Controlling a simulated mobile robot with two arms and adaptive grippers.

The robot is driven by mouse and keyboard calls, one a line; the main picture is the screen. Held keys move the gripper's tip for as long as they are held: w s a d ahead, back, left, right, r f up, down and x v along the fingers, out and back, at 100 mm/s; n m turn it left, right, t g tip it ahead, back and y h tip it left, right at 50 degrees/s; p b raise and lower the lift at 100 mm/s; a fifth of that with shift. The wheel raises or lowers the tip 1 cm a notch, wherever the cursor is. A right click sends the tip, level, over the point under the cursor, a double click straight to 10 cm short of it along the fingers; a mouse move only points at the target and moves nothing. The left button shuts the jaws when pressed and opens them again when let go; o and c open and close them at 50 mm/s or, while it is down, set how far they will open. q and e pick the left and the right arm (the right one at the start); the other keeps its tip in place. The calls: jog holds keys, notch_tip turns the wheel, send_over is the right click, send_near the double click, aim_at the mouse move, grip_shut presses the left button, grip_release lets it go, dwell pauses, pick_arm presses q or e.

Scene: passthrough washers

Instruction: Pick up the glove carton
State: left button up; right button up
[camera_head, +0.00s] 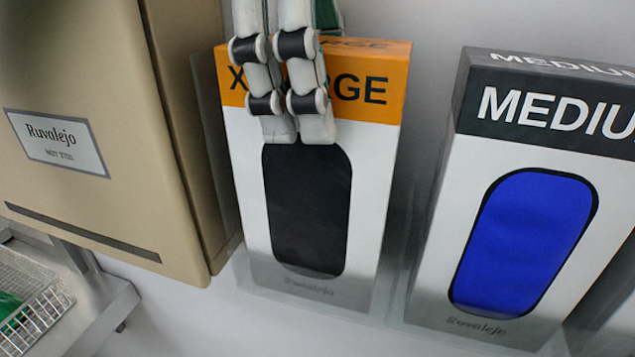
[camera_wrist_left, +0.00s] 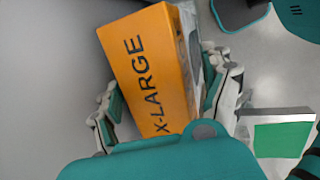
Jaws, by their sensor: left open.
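The X-LARGE glove carton (camera_head: 365,180), white with an orange top band and a dark oval opening, stands upright against the wall in the head view. Its orange top (camera_wrist_left: 148,70) fills the middle of the left wrist view. My left gripper (camera_head: 298,130) comes down from above, with finger parts in front of the carton's face. In the left wrist view the open left gripper (camera_wrist_left: 160,85) has a finger on each side of the carton. Whether the fingers touch it is unclear. The rear finger is hidden in the head view. My right gripper is not in view.
A MEDIUM carton (camera_head: 450,215) with a blue oval stands to the right, a narrow gap away. A beige Ruvalejo dispenser (camera_head: 90,190) is close on the left. Clear holder walls appear around the cartons' lower parts. A wire basket (camera_head: 35,310) sits at lower left.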

pick_arm(q)
jog(key=c, duration=0.8)
jog(key=shift+c, duration=0.7)
